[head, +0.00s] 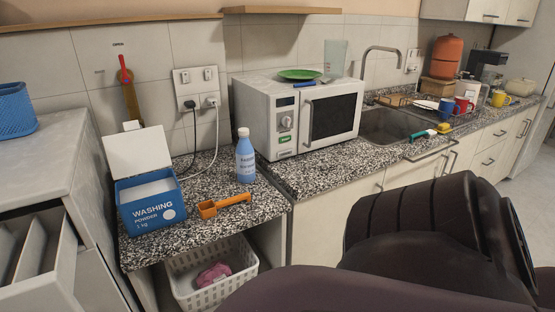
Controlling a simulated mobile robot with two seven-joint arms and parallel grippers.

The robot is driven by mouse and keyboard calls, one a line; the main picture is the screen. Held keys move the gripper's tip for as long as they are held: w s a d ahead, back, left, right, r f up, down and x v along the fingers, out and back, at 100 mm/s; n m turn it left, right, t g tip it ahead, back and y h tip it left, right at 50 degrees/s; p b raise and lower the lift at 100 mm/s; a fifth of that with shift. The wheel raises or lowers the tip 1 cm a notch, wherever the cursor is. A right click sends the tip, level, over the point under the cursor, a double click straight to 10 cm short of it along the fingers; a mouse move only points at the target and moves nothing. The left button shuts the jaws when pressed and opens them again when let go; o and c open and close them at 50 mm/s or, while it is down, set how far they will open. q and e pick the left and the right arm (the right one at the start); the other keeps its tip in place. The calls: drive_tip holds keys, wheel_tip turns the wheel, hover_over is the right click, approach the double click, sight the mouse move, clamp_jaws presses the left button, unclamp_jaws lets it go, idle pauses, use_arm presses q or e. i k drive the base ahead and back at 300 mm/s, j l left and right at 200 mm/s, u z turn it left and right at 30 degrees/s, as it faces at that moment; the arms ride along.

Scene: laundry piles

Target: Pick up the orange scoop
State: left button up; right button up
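The orange scoop (230,202) lies on the speckled countertop (190,238) near its front edge, in the head view. Its cup end is at the left and its handle points right and slightly back. It lies just right of an open blue washing powder box (150,212), apart from it, with the white lid raised and white powder inside. Neither of my grippers shows in this view. A large dark arm part of mine fills the lower right of the view.
A blue bottle (245,160) stands behind the scoop. A white microwave (268,115) is to the right, before the sink (392,124). A white laundry basket (190,288) with a pink cloth (212,275) sits below the counter. A grey cabinet (60,168) is at left.

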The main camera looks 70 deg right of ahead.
sight(207, 209)
drive_tip(key=z, duration=1.7)
drive_tip(key=i+l, duration=0.1)
drive_tip(key=l, duration=0.3)
drive_tip(key=i+l, duration=0.1)
drive_tip(key=l, duration=0.3)
drive_tip(key=i+l, duration=0.15)
drive_tip(key=l, duration=0.25)
drive_tip(key=i+l, duration=0.1)
drive_tip(key=l, duration=0.3)
drive_tip(key=i+l, duration=0.1)
drive_tip(key=l, duration=0.3)
